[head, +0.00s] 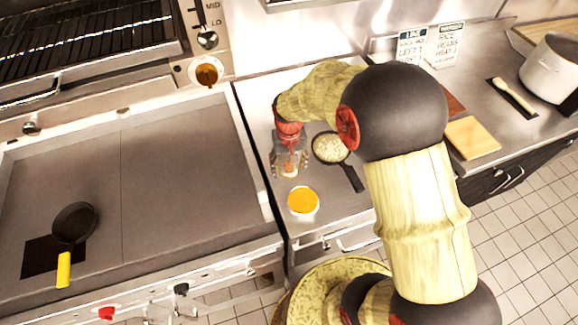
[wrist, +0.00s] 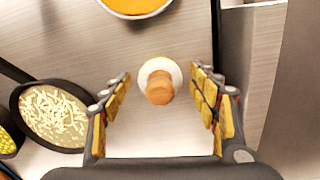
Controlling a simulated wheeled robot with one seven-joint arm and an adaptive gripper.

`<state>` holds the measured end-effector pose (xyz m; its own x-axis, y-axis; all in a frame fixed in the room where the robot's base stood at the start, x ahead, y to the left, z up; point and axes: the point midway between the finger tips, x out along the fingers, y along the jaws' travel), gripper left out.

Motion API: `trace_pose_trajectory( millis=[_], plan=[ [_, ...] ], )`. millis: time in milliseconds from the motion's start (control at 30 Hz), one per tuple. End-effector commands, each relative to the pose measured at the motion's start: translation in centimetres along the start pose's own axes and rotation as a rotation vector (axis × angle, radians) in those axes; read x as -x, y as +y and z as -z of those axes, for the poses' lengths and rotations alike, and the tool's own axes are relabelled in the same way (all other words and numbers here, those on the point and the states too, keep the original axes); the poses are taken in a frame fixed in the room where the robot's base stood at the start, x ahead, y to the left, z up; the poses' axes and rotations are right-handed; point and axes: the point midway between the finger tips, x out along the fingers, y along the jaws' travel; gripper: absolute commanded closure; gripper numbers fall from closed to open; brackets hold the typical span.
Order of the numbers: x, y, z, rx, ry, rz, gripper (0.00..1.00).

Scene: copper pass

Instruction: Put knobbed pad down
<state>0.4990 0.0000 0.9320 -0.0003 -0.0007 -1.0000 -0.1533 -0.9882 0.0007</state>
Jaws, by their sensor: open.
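The knobbed pad (wrist: 160,82) is a small pale round disc with a wooden knob on top. It appears to stand upright on the steel counter (head: 345,205). In the head view the pad (head: 289,171) shows just below my gripper. My gripper (head: 289,162) is open above it and points down. In the wrist view the two fingers stand on either side of the knob, with a clear gap on each side. Nothing is held.
A bowl of orange food (head: 303,201) stands on the counter in front of the pad. A small black pan with pale shreds (head: 329,147) is to the right. The flat griddle (head: 165,165) with a yellow-handled pan (head: 74,222) lies left.

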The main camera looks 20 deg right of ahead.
Motion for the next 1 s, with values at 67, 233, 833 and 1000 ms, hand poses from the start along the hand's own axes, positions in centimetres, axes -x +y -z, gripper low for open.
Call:
trace_pose_trajectory(
  millis=[67, 233, 833, 1000],
  plan=[
    [0.0, 0.0, 0.0, 0.0, 0.0, 0.0, 0.39],
    [0.1, 0.0, 0.0, 0.0, 0.0, 0.0, 0.39],
    [9.9, 0.0, 0.0, 0.0, 0.002, 0.0, 0.39],
    [11.8, 0.0, 0.0, 0.0, 0.0, 0.0, 0.39]
  ],
)
